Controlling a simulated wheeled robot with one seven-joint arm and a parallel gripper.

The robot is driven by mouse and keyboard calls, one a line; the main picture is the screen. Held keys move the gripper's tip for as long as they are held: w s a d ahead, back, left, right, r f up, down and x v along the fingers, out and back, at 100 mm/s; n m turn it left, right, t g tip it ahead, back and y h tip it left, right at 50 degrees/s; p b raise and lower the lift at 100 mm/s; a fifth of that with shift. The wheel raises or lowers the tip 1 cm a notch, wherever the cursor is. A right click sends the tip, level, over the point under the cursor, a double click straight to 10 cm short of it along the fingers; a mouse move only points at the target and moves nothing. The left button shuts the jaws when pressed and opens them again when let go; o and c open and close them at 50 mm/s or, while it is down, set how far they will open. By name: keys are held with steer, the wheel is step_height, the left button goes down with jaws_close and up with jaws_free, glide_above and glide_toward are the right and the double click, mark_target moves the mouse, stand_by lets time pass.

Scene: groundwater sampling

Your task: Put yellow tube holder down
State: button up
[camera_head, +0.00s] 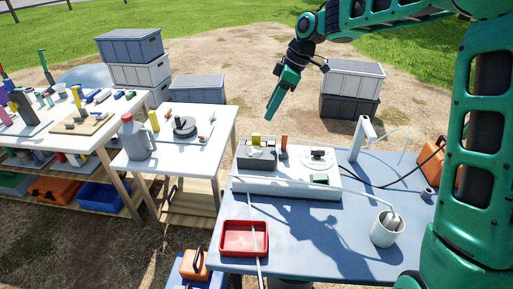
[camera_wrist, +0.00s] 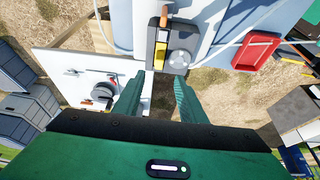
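My gripper (camera_head: 271,117) hangs in the air above and behind the work tables. In the wrist view my gripper (camera_wrist: 159,76) has its two green fingers spread apart, with nothing between them but ground behind. A small yellow piece, which may be the yellow tube holder (camera_head: 255,141), sits upright at a dark grey block (camera_head: 262,160) on the white case. It also shows in the wrist view (camera_wrist: 161,50), beyond the fingertips and apart from them. Another yellow upright piece (camera_head: 154,120) stands on the white table; I cannot tell which one the task names.
The white case (camera_head: 300,187) on the blue table (camera_head: 290,240) also carries an orange-brown cylinder (camera_head: 284,143) and a round disc (camera_head: 318,155). A red tray (camera_head: 244,252), a grey cup (camera_head: 384,234) and a white stand (camera_head: 361,137) are nearby. A grey jug (camera_head: 136,140) stands on the white table.

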mark_target(257, 134)
steer(key=x, duration=1.1)
steer(key=shift+w+r, duration=0.1)
steer(key=shift+w, duration=0.1)
steer(key=shift+c, duration=0.4)
jaws_close()
